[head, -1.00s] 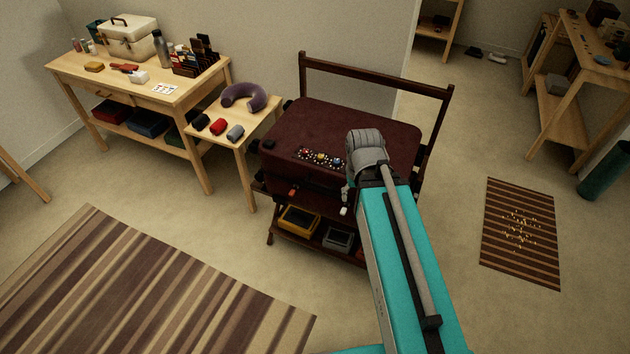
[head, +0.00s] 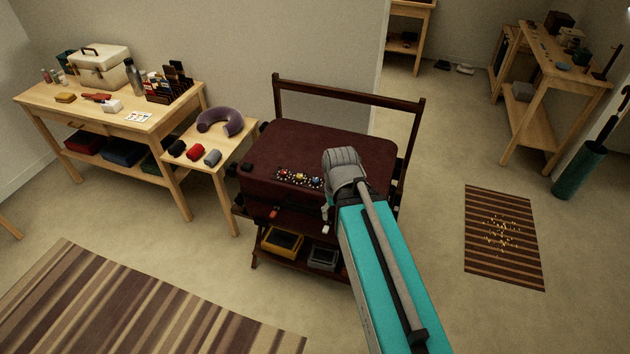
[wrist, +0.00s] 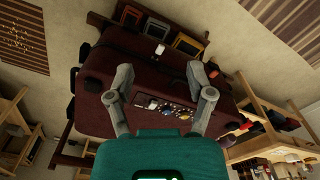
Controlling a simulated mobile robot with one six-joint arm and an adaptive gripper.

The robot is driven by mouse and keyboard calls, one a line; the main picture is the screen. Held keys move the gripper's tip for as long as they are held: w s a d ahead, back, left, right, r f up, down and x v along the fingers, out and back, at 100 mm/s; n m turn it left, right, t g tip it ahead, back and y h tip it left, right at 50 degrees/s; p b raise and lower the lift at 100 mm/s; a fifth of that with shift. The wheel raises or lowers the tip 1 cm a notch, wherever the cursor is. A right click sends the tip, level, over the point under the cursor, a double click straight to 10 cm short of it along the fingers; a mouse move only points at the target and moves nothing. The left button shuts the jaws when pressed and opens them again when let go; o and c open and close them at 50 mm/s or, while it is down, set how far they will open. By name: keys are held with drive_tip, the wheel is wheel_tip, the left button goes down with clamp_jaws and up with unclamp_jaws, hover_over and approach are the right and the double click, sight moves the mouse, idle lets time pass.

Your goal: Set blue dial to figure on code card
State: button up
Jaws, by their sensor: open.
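A dark red suitcase (head: 318,146) lies on a dark wooden rack. A black panel (head: 296,178) on it carries a row of small coloured dials. My gripper (head: 327,214) is at the suitcase's front right edge, right of the panel. In the wrist view my gripper (wrist: 161,75) is open and empty, its fingers spread over the suitcase. A white card with coloured marks (head: 139,117), apparently the code card, lies on the workbench; its figures are unreadable.
A small side table (head: 222,153) with a purple neck pillow (head: 220,121) and several rolled items stands left of the suitcase. Yellow (head: 281,242) and grey (head: 322,258) trays sit on the rack's lower shelf. Open floor surrounds the rack's front and right.

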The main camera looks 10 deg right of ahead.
drive_tip(key=m+g+y+b, duration=0.1)
drive_tip(key=m+y, duration=0.3)
drive_tip(key=m, duration=1.1)
approach(316, 180)
drive_tip(key=v, duration=0.5)
drive_tip(key=shift+w+d, duration=0.2)
drive_tip(key=shift+w, duration=0.05)
drive_tip(key=shift+f, duration=0.2)
drive_tip(key=b+x, duration=1.2)
drive_tip(key=x, duration=0.1)
drive_tip(key=shift+s+a+f+b, duration=0.2)
drive_tip(key=shift+a+b, duration=0.1)
drive_tip(key=shift+b, duration=0.1)
drive_tip(key=shift+c, duration=0.2)
clamp_jaws()
